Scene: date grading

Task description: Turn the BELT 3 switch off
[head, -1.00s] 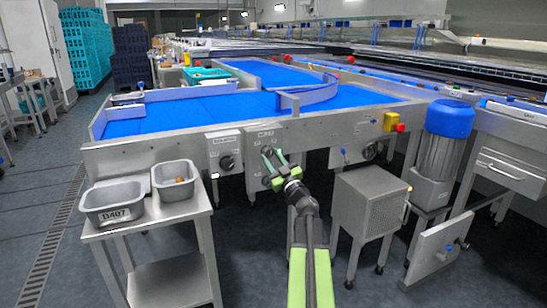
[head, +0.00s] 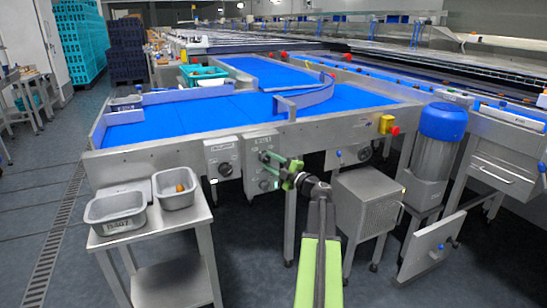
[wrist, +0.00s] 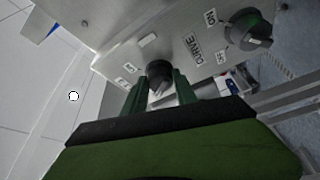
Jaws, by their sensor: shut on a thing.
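Two dark rotary switches sit one above the other on a grey panel (head: 252,151) on the front of the blue belt machine. My gripper (head: 266,160) is at the upper switch, partly hiding it. In the wrist view, my gripper's green fingers (wrist: 160,90) are shut on that switch's dark round knob (wrist: 159,69), one finger on each side. The lower switch (head: 266,184) is free; in the wrist view its knob (wrist: 249,29) stands by the CURVE label (wrist: 194,50). The label above the upper switch is too small to read surely.
Another switch box (head: 222,158) is left of the panel. A steel table (head: 150,236) with two grey tubs stands at the lower left. A metal cabinet (head: 368,205) stands right of my arm. A red and yellow stop button (head: 389,126) is on the machine's right.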

